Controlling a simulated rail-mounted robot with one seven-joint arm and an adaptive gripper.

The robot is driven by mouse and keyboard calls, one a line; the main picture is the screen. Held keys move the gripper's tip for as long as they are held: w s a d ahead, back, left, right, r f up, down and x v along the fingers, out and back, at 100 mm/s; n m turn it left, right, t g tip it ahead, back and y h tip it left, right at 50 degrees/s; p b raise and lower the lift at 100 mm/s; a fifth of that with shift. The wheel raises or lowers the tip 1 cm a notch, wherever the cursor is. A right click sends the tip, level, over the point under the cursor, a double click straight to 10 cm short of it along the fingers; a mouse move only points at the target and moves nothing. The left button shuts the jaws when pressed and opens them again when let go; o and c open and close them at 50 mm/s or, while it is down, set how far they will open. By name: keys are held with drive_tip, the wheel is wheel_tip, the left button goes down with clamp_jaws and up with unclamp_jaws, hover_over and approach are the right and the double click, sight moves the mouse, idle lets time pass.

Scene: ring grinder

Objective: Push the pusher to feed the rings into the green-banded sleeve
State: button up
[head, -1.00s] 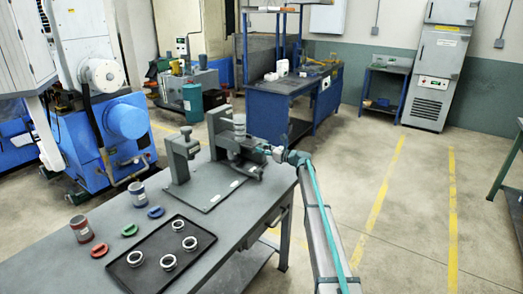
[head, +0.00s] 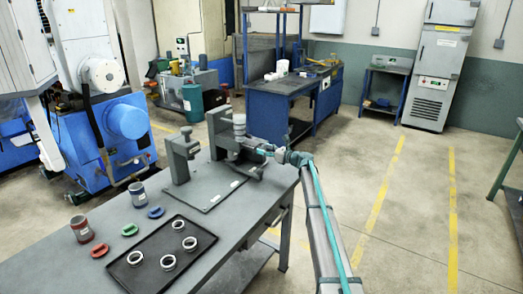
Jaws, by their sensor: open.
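The press fixture (head: 204,192) is a grey plate with an upright bracket (head: 181,157) at its left and a darker block assembly (head: 226,147) at its right. My gripper (head: 259,152) is open at the right side of the assembly, with my arm reaching in from the lower right. The pusher is not clearly told apart from the assembly and my gripper, and contact cannot be told. I cannot make out the green-banded sleeve. Several pale rings (head: 168,262) lie on the black tray (head: 205,238).
A red-banded sleeve (head: 82,228) and a blue-banded sleeve (head: 138,195) stand on the grey bench (head: 239,225). Red (head: 99,250), green (head: 130,229) and blue (head: 155,212) pieces lie beside them. The floor right of the bench is open.

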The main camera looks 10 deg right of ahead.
drive_tip(key=shift+v, duration=2.05)
drive_tip(key=shift+d, duration=0.1)
